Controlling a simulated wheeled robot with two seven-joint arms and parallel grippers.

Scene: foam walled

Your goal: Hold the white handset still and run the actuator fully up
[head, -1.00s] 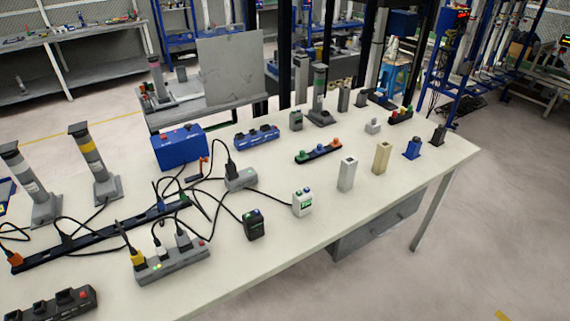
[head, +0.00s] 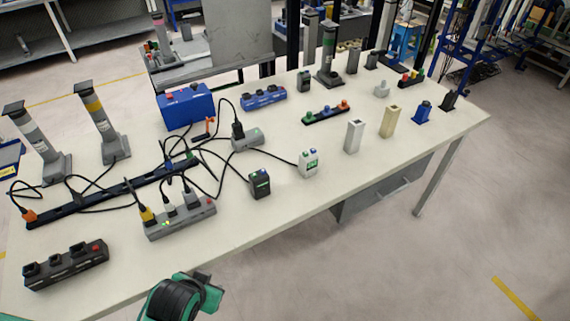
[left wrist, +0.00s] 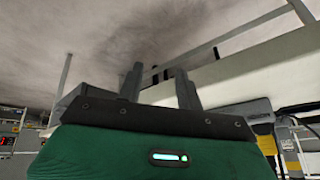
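The white handset (head: 308,163) stands upright near the front edge of the table, with a green label and coloured buttons on top. A black cable runs from it to a grey control box (head: 247,139). Actuator columns stand on the table: a grey one (head: 36,143), a yellow-banded one (head: 100,124) and a green-banded one (head: 328,54). I cannot tell which one the handset drives. In the left wrist view my left gripper (left wrist: 158,84) is open and empty, with its fingers apart near the table edge. My right gripper is not in view.
A black handset (head: 260,184) stands left of the white one. A grey power strip (head: 180,219) and a black socket block (head: 66,265) lie near the front. Pale posts (head: 353,136) stand to the right. Loose cables cross the left half. Floor is clear at lower right.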

